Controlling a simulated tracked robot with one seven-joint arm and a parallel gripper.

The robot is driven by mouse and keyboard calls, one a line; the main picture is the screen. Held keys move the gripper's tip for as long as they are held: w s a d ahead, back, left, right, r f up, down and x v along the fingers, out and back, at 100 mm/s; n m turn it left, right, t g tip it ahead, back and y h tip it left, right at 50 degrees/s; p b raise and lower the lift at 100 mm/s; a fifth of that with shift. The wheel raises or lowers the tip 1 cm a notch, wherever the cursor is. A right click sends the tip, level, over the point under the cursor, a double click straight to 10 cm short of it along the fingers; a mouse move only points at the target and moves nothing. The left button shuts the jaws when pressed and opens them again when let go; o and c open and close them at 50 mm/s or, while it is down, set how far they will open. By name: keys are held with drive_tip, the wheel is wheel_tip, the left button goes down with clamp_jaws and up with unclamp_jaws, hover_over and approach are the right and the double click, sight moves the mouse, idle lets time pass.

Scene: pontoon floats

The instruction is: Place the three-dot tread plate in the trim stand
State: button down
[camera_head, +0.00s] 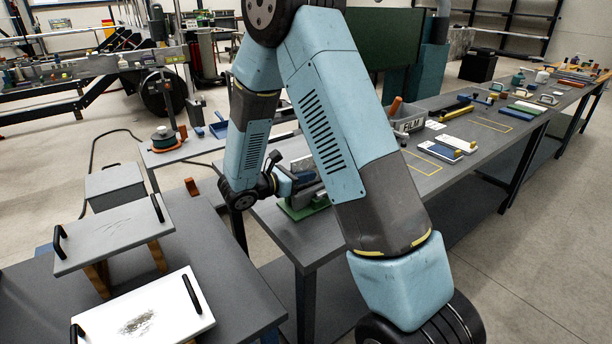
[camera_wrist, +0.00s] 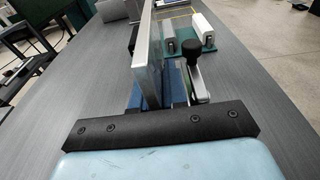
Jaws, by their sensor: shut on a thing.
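My gripper (camera_head: 287,183) is low over the near end of the long grey table. In the wrist view my gripper (camera_wrist: 160,98) is shut on a flat grey plate (camera_wrist: 151,62), which stands upright and shows mostly its pale edge. No dots show on it from here, so I cannot confirm its marking. A stand with a green base (camera_head: 303,210) is at the gripper; I take it for the trim stand. Its green base also shows in the wrist view (camera_wrist: 209,50). A black knob (camera_wrist: 191,51) is just right of the plate. I cannot tell whether the plate is fully seated.
A grey bin marked FILM (camera_head: 409,122) and blue-and-white blocks (camera_head: 447,147) lie farther along the table. Two handled boards, one grey (camera_head: 112,236) and one white (camera_head: 150,312), stand on the left table. Clear table surface shows right of the stand.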

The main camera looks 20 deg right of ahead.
drive_tip(key=c, duration=1.2)
unclamp_jaws()
drive_tip(key=shift+o, duration=0.2)
drive_tip(key=v, duration=1.2)
drive_tip(key=s+d+r+m+g+y, duration=0.6)
drive_tip(key=s+d+r+m, duration=0.4)
drive_tip(key=s+d+r, duration=0.15)
drive_tip(key=s+r+m+t+y, duration=0.6)
drive_tip(key=s+r+m+y, duration=0.2)
drive_tip(key=s+m, duration=0.3)
drive_tip(key=shift+s+m+t+y, duration=0.3)
drive_tip(key=shift+s+y, duration=0.4)
drive_tip(key=shift+s, duration=0.35)
